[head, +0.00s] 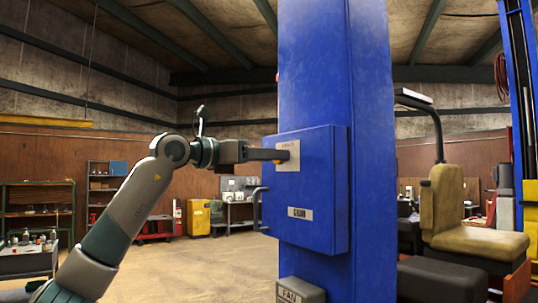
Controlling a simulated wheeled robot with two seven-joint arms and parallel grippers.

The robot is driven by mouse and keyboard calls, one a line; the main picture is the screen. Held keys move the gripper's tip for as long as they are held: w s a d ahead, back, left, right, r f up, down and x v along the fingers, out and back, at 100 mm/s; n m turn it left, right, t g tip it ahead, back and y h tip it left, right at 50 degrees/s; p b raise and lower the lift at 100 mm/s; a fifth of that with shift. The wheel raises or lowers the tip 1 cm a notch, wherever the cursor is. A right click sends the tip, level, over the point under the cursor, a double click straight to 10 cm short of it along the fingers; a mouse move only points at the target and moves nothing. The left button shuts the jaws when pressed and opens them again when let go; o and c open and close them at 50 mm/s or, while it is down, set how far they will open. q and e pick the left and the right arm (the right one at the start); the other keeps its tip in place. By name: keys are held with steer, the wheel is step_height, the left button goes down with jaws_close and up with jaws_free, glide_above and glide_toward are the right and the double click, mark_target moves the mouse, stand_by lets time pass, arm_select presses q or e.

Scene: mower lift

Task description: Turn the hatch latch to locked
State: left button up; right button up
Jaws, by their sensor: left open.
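The hatch (310,190) is a blue box on the face of the blue post. A small light plate (291,146) with markings sits near its upper left. The latch itself is hard to make out there; my gripper covers part of the plate. My left gripper (279,155) reaches in from the left, with its fingertips in front of the plate. It is open; whether it touches anything is too small to tell. My right gripper is not in view.
A grey bar handle (257,208) sticks out from the hatch's left side. A box marked FAN (300,291) is low on the blue post (330,60). A tan seat (470,240) stands at the right. The floor (210,270) left of the post is clear.

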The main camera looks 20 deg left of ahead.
arm_select(q)
steer(key=c, duration=1)
steer(key=shift+m, duration=0.3)
steer(key=shift+s+d+f+m, duration=0.1)
steer(key=shift+m, duration=4.25)
steer(key=shift+d+f+m, duration=0.1)
steer(key=shift+m, duration=4.25)
steer(key=o, duration=1)
